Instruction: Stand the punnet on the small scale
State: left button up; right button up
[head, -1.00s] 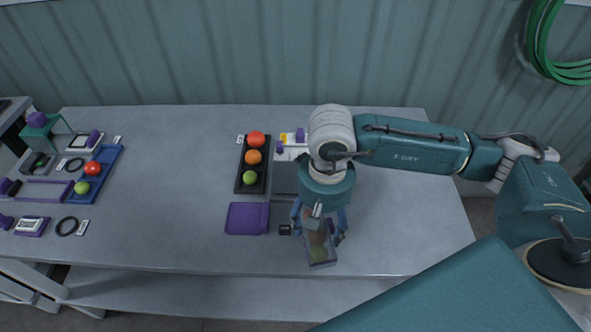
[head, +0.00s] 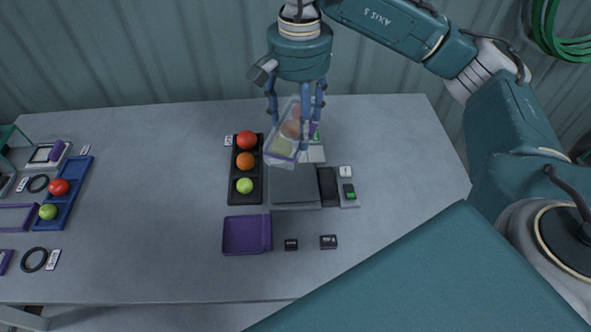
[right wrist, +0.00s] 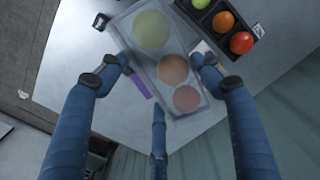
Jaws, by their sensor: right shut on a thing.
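The punnet (head: 285,145) is a clear box with a green, an orange and a red tomato in a row. My right gripper (head: 297,122) is shut on it and holds it tilted above the table. In the right wrist view the punnet (right wrist: 162,62) sits between the blue fingers (right wrist: 160,78). A dark grey square plate (head: 293,190), which looks like the small scale, lies on the table just below and in front of the punnet in the head view. The punnet is apart from it and overlaps its back edge in the picture. My left gripper is out of view.
A black tray (head: 246,198) with three tomatoes lies left of the plate. A purple tray (head: 245,236) and small black blocks (head: 328,242) lie in front. A dark block (head: 327,187) and a device with a green button (head: 348,193) stand right. The table's right side is clear.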

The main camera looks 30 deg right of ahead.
notch_tip(320, 180, down, 11)
jog(key=shift+d+f+p, duration=0.1)
jog(key=shift+f+p, duration=0.05)
jog(key=shift+p, duration=0.75)
notch_tip(320, 180, down, 3)
jog(key=shift+f+p, duration=0.2)
jog(key=shift+p, duration=0.15)
jog(key=shift+f, duration=0.25)
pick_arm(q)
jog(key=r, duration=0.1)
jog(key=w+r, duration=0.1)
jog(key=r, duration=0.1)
pick_arm(e)
jog(key=shift+f, duration=0.2)
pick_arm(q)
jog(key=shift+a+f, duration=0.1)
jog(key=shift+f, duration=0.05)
pick_arm(e)
jog(key=o, duration=1.1)
jog(key=shift+r, duration=0.1)
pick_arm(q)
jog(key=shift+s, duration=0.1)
pick_arm(e)
jog(key=shift+o, duration=0.2)
